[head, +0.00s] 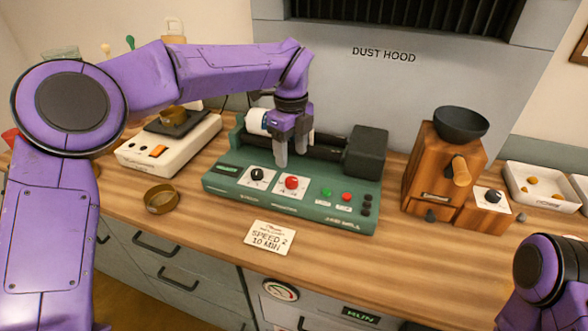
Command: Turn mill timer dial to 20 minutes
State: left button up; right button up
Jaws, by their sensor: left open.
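The green jar mill (225,187) stands in the middle of the table against the dust hood. Its front panel has a black knob (257,174) and a red knob (291,182), each on a white scale plate. The markings are too small to read, so I cannot tell which is the timer dial or where it points. My left gripper (292,158) points down over the mill, open and empty, with its fingertips just above and behind the red knob, apparently apart from it. My right gripper is out of view; only part of my right arm shows at lower right.
A card (268,238) before the mill reads "SPEED 2 10 MIN". Green and red buttons sit right of the knobs. A brass-coloured bowl (161,199) and white scale (140,158) stand left. A wooden grinder (420,170) and white tray (540,197) stand right. The table's front is mostly clear.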

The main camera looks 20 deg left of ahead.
aim_at(291, 179)
pick_arm(q)
notch_tip(291, 179, down, 8)
jog(key=shift+w+r+p, duration=0.15)
jog(key=shift+p, duration=0.4)
jog(key=shift+s, duration=0.3)
jog(key=shift+w, duration=0.1)
jog(key=c, duration=1)
